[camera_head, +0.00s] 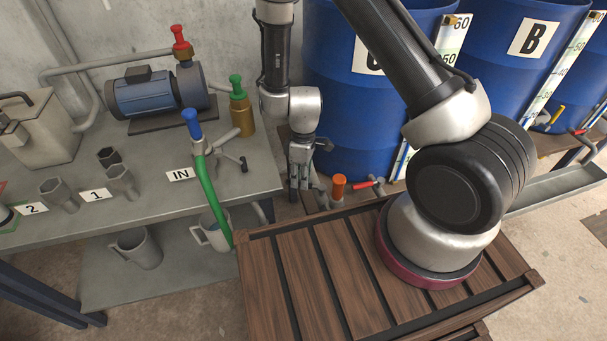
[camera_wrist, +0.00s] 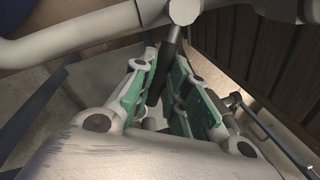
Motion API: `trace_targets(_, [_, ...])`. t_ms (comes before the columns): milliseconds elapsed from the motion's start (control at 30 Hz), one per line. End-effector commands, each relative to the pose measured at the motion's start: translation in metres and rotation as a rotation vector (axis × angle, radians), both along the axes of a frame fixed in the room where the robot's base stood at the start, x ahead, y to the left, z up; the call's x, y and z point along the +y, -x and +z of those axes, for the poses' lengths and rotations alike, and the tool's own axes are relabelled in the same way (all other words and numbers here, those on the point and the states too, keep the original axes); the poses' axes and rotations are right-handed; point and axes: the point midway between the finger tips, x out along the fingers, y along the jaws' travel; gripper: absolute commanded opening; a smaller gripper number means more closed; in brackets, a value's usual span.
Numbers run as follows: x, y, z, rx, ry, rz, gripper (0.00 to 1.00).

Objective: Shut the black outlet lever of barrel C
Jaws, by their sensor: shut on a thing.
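Barrel C (camera_head: 335,110) is a large blue drum in the head view; its white label (camera_head: 370,57) is partly covered by my arm. My gripper (camera_head: 298,182) points down at the barrel's lower left front, beside the table's corner. In the wrist view my gripper (camera_wrist: 168,80) is shut on the black lever (camera_wrist: 171,55), which lies between the green finger pads. The lever's upper end meets a pale round joint (camera_wrist: 184,12) on a pale pipe (camera_wrist: 75,37). The lever cannot be made out clearly in the head view.
An orange knob (camera_head: 339,187) and a red-handled valve (camera_head: 367,183) sit just right of my gripper. A grey table (camera_head: 235,180) stands close on its left, with a green hose (camera_head: 212,196). Barrel B (camera_head: 510,85) stands to the right.

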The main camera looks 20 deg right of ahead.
Motion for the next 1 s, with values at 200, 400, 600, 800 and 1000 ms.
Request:
trace_targets(200, [0.006, 0.012, 0.0, 0.001, 0.001, 0.2, 0.0])
trace_targets(400, [0.009, 0.022, 0.0, 0.0, 0.0, 0.352, 0.0])
trace_targets(600, [0.01, 0.029, 0.0, 0.001, 0.0, 0.457, 0.0])
trace_targets(800, [0.01, 0.032, 0.0, 0.0, 0.0, 0.515, 0.0])
trace_targets(1000, [0.01, 0.033, 0.0, 0.0, 0.0, 0.536, 0.0])
